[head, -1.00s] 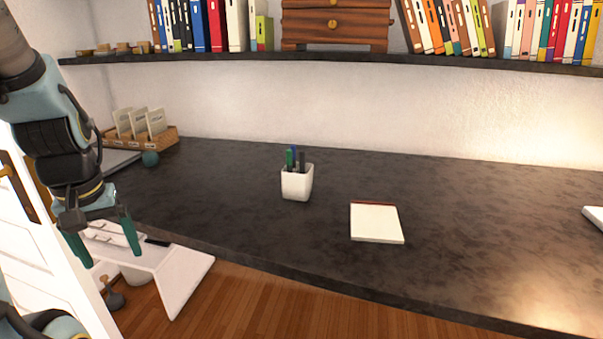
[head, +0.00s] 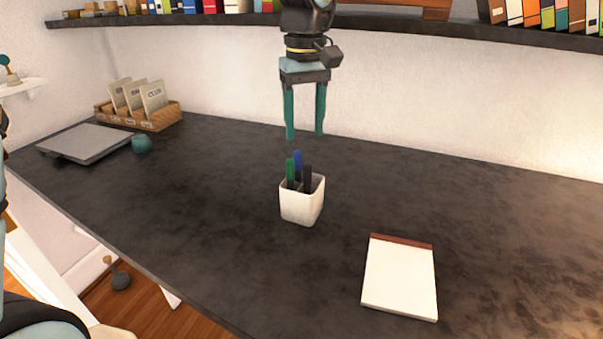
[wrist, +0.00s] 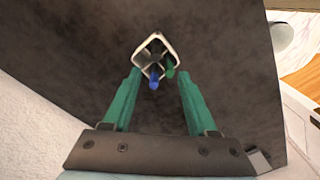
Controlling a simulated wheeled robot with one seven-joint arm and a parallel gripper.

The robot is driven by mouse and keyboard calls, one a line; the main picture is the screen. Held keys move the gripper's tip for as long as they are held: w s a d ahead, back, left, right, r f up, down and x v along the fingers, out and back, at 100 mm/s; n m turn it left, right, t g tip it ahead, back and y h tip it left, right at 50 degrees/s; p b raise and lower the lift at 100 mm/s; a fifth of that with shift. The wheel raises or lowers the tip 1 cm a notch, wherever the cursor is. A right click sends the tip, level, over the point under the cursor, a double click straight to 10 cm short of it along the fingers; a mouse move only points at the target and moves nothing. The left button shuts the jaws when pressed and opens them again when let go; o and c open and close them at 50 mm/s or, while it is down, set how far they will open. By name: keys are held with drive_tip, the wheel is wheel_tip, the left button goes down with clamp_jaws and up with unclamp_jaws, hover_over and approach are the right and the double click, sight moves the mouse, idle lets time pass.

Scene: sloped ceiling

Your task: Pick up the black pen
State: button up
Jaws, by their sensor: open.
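The black pen (head: 307,178) stands upright in a white square cup (head: 300,208) on the dark desk. A green pen (head: 290,171) and a blue pen (head: 298,162) stand in the same cup. My gripper (head: 305,136) is open and empty, pointing down above the cup, apart from the pens. In the wrist view the cup (wrist: 140,48) lies just beyond the gap between the fingertips (wrist: 159,74). The blue pen (wrist: 153,83) and green pen (wrist: 170,72) show there; the black pen is hard to make out in the dark cup.
A white notepad (head: 400,280) lies right of the cup. At the left are a closed grey laptop (head: 85,143), a small teal object (head: 141,144) and a wooden card box (head: 150,118). A shelf (head: 420,30) with books runs along the wall. The desk around the cup is clear.

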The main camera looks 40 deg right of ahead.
sight(307, 182)
drive_tip(key=shift+s+d+f, duration=0.1)
drive_tip(key=shift+d+f, duration=0.2)
wheel_tip(307, 182, down, 10)
drive_tip(key=p, duration=0.2)
drive_tip(key=shift+p, duration=0.3)
clamp_jaws()
idle(1.2)
